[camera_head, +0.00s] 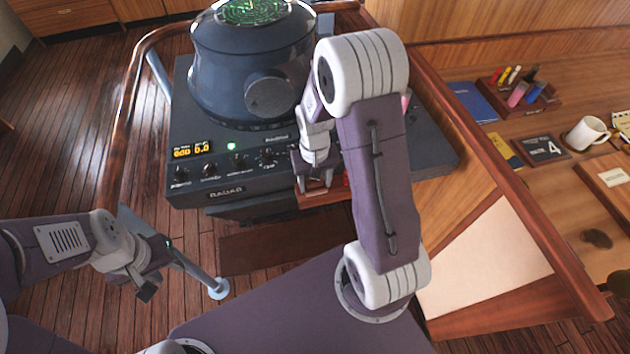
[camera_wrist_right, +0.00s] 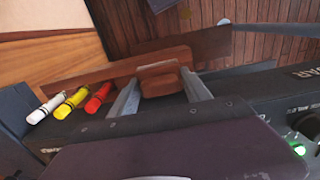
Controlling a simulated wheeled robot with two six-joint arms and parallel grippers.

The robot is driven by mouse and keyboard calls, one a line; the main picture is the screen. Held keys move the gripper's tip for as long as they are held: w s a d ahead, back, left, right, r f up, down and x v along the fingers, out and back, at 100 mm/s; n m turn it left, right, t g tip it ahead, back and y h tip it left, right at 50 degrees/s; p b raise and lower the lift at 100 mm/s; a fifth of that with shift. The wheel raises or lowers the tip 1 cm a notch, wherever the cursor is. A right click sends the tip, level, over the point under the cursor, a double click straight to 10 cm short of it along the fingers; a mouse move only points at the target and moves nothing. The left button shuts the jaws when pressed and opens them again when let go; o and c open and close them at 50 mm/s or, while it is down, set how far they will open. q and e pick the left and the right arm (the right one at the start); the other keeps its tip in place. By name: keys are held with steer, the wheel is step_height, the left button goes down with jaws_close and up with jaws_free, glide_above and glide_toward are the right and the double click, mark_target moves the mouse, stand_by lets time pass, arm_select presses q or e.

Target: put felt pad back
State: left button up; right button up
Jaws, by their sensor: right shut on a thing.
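My right gripper (camera_head: 315,187) is at the front edge of the radar console (camera_head: 250,185), pointing down. In the right wrist view its two fingers (camera_wrist_right: 162,92) are closed on the sides of a small reddish-brown block (camera_wrist_right: 160,82), which looks like the felt pad with a wooden back. The block is at a reddish-brown wooden ledge (camera_wrist_right: 105,74) along the console front; I cannot tell whether it touches the ledge. In the head view my arm hides most of the block. My left gripper (camera_head: 158,267) hangs low at the left, empty, its fingers apart.
White (camera_wrist_right: 47,108), yellow (camera_wrist_right: 72,102) and red (camera_wrist_right: 99,97) markers lie beside the block. The radar housing (camera_head: 252,60) rises behind my right gripper. A desk at the right holds a mug (camera_head: 586,134) and a pen rack (camera_head: 522,96). A wooden rail (camera_head: 130,105) borders the console at left.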

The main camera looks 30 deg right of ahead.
steer(key=shift+w+f, duration=0.15)
steer(key=shift+f, duration=0.1)
steer(key=o, duration=1.3)
step_height(320, 180, up, 12)
steer(key=s+a+f+n, duration=0.1)
steer(key=s, duration=0.2)
steer(key=s+a+f, duration=0.2)
steer(key=s, duration=0.1)
steer(key=s+a+f+n+t, duration=0.1)
steer(key=s+a, duration=0.1)
steer(key=s, duration=0.1)
steer(key=shift+f+n+p, duration=0.15)
steer(key=shift+n+p, duration=0.15)
steer(key=shift+p, duration=0.1)
steer(key=shift+w, duration=0.15)
